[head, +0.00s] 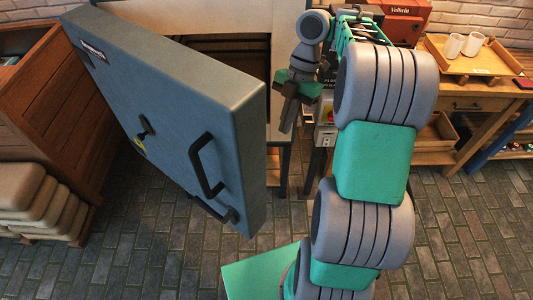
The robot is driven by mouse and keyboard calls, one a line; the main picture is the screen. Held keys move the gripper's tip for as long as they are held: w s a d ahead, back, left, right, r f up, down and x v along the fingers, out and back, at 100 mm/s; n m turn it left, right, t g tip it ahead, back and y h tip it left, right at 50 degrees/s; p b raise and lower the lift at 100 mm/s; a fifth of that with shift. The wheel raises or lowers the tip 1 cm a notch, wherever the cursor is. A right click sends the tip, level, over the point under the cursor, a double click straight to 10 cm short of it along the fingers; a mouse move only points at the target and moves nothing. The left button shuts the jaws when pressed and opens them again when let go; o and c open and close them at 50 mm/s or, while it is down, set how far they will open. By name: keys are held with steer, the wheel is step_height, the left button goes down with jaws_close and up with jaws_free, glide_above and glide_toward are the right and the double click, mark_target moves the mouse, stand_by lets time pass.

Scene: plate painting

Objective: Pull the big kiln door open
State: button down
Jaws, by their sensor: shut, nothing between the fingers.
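The big kiln door (170,110) is a thick blue-grey slab in the head view, left of centre. It stands swung wide open on the left side of the kiln (265,14). A black bar handle (203,165) is on the door's face near its right edge, with another dark handle (215,208) lower down. The dark kiln opening (230,55) shows behind the door, partly hidden by it. My gripper (288,118) is shut and empty, to the right of the door's edge and apart from both handles, in front of the kiln's right side.
A wooden cabinet (45,95) and stacked beige bags (40,205) stand at the left. At the right, a wooden table carries a tray (470,65) with two white cups (463,44) and a red-brown box (405,12). The brick floor (150,250) in front is clear.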

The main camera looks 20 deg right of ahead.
steer(key=s+a+f+b, duration=0.4)
steer(key=a+f+b, duration=0.1)
steer(key=f, duration=0.3)
steer(key=shift+s+a+f, duration=0.15)
steer(key=shift+a, duration=0.35)
